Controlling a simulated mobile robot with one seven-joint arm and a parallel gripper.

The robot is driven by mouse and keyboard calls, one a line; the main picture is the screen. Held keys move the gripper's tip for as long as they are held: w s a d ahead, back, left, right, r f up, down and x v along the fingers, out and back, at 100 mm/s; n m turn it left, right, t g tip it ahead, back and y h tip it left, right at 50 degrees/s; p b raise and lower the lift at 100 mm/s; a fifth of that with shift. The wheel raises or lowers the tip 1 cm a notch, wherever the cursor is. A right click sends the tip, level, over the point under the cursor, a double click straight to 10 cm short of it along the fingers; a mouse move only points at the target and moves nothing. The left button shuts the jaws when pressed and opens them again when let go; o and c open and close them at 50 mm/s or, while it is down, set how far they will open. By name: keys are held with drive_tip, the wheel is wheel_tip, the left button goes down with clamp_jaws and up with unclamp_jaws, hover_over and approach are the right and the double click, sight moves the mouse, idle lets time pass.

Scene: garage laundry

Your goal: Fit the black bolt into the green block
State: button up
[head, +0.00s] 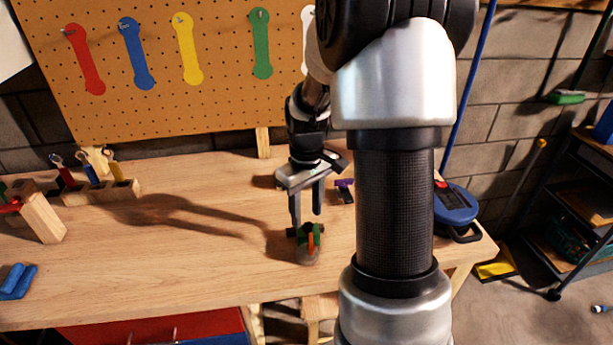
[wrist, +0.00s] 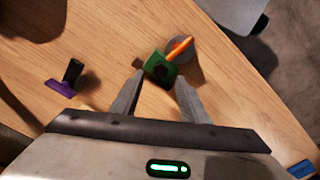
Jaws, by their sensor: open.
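A green block (wrist: 153,61) lies on the workbench between the tips of my gripper (wrist: 160,80) in the wrist view. A dark round spot on its face may be a hole or a bolt end; I cannot tell which. An orange rod and a grey round piece (wrist: 184,43) are against it. In the head view the green block (head: 318,231) is below my open, empty gripper (head: 306,217). A black piece (wrist: 73,70), possibly the black bolt, touches or joins a purple piece (wrist: 60,87); the black piece also shows in the head view (head: 347,196).
The wooden workbench (head: 180,260) is clear to the left of my gripper. A tool rack (head: 100,193) stands at the back left. Blue pieces (head: 17,281) lie at the front left.

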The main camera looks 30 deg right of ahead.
wheel_tip(320, 180, up, 15)
drive_tip(key=p, duration=0.1)
drive_tip(key=shift+f, duration=0.1)
idle(0.6)
drive_tip(key=s+a+r+m+t+p, duration=0.1)
drive_tip(key=s+a+r+t+p, duration=0.1)
drive_tip(key=s+a+r, duration=0.3)
drive_tip(key=s+a+r+m+t+p, duration=0.1)
drive_tip(key=s+a+r, duration=0.4)
drive_tip(key=s, duration=0.7)
drive_tip(key=shift+a+m+t+p, duration=0.4)
drive_tip(key=shift+a+t+p, duration=0.3)
drive_tip(key=shift+a+t, duration=0.55)
